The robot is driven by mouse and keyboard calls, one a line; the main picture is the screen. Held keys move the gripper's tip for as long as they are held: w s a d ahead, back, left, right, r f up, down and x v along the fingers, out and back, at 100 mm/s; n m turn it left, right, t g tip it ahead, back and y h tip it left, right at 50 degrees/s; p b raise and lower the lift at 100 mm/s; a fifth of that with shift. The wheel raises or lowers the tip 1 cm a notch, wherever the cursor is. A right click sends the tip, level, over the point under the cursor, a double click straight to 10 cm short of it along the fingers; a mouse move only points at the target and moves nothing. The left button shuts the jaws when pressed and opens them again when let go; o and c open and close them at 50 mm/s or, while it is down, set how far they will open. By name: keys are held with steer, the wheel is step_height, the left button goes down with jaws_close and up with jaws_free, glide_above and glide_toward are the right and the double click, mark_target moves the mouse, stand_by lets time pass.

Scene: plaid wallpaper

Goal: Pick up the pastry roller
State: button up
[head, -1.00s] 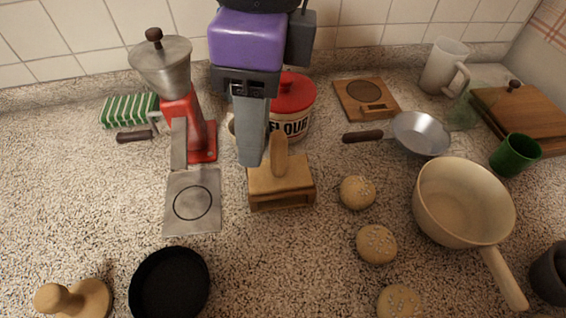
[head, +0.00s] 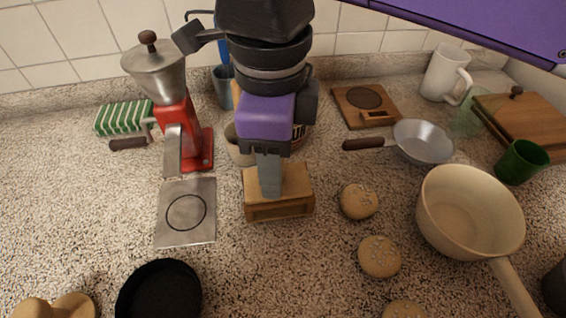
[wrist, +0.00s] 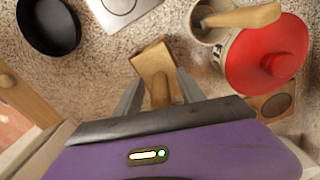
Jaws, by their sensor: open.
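In the wrist view my gripper (wrist: 160,90) is open, with a finger on each side of the handle and visible space at the sides. Whether a finger touches it cannot be told.
A red grinder (head: 192,140) and metal plate (head: 187,212) stand left. The flour canister, with a red lid (wrist: 265,55), and a mug (head: 238,147) are behind. Buns (head: 359,201) and a cream pot (head: 470,213) are right. A black pan (head: 160,292) is front left.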

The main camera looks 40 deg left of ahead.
steer(key=shift+c, duration=0.2)
jaws_close()
steer(key=shift+r, duration=0.15)
step_height(320, 180, up, 20)
steer(key=p, duration=0.2)
stand_by(0.5)
